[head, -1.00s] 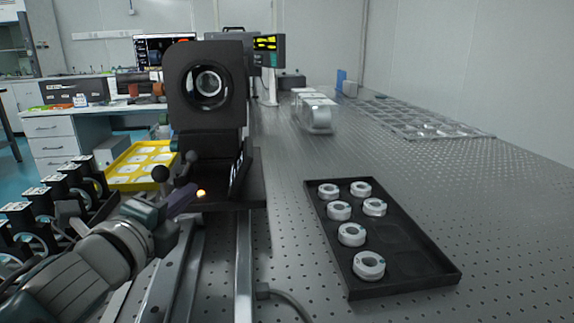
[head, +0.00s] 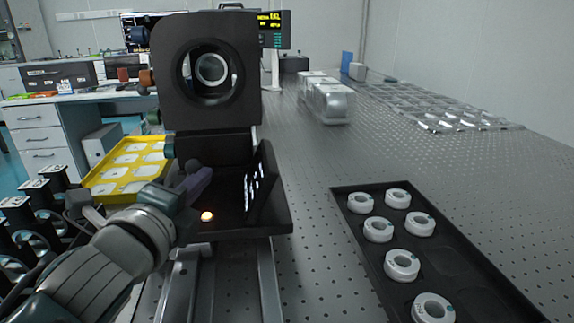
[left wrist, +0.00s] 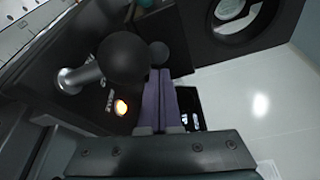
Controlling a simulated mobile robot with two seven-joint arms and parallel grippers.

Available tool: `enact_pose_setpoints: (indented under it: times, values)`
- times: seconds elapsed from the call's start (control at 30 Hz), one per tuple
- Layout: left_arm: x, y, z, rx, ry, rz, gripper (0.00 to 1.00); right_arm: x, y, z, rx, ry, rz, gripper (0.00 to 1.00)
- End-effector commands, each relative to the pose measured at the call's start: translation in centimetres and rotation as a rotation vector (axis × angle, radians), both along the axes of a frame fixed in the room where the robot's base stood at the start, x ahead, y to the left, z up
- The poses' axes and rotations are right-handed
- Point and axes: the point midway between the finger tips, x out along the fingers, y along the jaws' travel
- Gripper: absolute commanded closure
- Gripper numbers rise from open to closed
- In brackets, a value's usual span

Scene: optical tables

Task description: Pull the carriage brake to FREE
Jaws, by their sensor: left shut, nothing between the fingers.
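The black carriage (head: 210,90) with a round lens opening stands on metal rails (head: 268,285). In the left wrist view, a black ball knob (left wrist: 123,58) on a short metal stem (left wrist: 78,77) sticks out from the carriage side. A second, smaller-looking dark ball (left wrist: 159,52) shows behind it. My right gripper is out of view.
A black tray (head: 475,275) of white ring parts lies on the perforated table at right. A yellow tray (head: 98,192) and a row of black mounts (head: 40,190) stand at left. A dark tilted panel (head: 262,182) rises on the carriage's right. The table's middle is clear.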

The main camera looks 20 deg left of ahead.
Motion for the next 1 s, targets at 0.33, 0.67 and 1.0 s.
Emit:
enact_pose_setpoints:
  times: [0.33,0.67,1.0]
  values:
    - [0.0,-0.1,0.0,0.0,0.0,0.0,1.0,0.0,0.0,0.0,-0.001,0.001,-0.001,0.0]
    - [-1.0,1.5,0.9,-0.299,-0.184,0.001,1.0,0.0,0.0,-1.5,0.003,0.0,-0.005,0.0]
    - [-1.2,1.8,1.3,-0.353,-0.215,0.001,1.0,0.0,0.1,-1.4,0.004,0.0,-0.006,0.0]
